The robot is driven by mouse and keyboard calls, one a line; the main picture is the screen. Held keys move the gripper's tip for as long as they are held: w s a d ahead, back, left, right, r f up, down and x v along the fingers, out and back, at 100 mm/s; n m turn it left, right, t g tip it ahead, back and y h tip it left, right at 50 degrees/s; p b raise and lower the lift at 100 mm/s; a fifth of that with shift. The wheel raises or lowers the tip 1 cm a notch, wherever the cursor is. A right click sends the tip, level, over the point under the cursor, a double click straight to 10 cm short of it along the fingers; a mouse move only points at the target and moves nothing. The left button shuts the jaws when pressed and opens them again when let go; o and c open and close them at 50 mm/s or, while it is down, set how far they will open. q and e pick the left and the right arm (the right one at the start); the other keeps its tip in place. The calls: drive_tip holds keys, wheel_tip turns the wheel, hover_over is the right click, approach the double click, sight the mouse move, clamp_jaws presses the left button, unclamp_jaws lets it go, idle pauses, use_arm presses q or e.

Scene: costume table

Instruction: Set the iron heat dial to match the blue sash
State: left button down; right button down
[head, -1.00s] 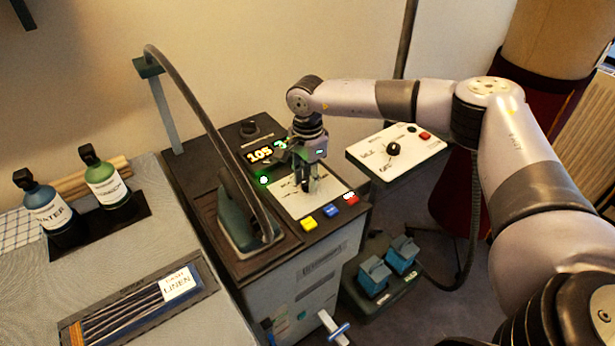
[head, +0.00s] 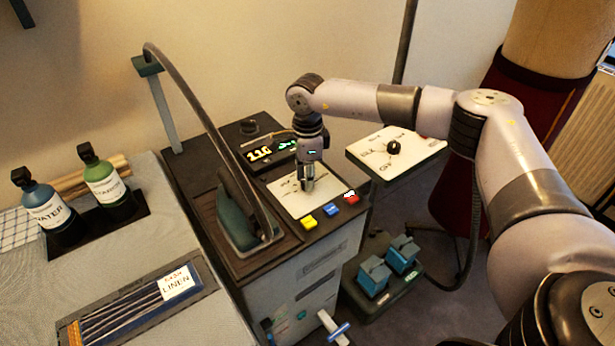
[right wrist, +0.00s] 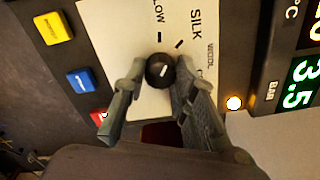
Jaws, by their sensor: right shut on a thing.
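The iron heat dial is a round black knob (right wrist: 158,72) on a white panel (head: 283,197) printed LOW, SILK, WOOL and more that is cut off. Its white mark slants up and right, roughly toward the SILK tick, in the right wrist view. My right gripper (head: 307,186) points down and is shut on the knob, one finger on each side; the fingers show in the right wrist view (right wrist: 158,82). Dark blue striped folded cloth (head: 125,308), perhaps the sash, lies in a tray with a card (head: 177,283) reading LINEN. My left gripper is out of view.
An orange display (head: 259,153) reads about 110. The iron (head: 240,220) stands left of the panel. Yellow (head: 309,222), blue (head: 330,209) and red (head: 350,196) buttons line its front edge. Another panel with a knob (head: 393,147) is right. Two bottles (head: 104,178) stand left.

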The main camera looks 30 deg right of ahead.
drive_tip(key=m, duration=0.3)
drive_tip(key=shift+m, duration=0.3)
drive_tip(key=m, duration=0.3)
drive_tip(key=shift+m+b, duration=0.3)
drive_tip(key=m, duration=0.3)
drive_tip(key=shift+m, duration=0.4)
drive_tip(key=m, duration=0.3)
drive_tip(key=shift+r+m, duration=0.1)
drive_tip(key=shift+m, duration=0.2)
drive_tip(key=m, duration=0.6)
drive_tip(key=shift+w+p, duration=0.1)
drive_tip(key=shift+p, duration=0.2)
drive_tip(key=m+p, duration=0.1)
drive_tip(key=m, duration=0.5)
drive_tip(key=shift+m, duration=0.3)
drive_tip(key=c, duration=1.3)
unclamp_jaws()
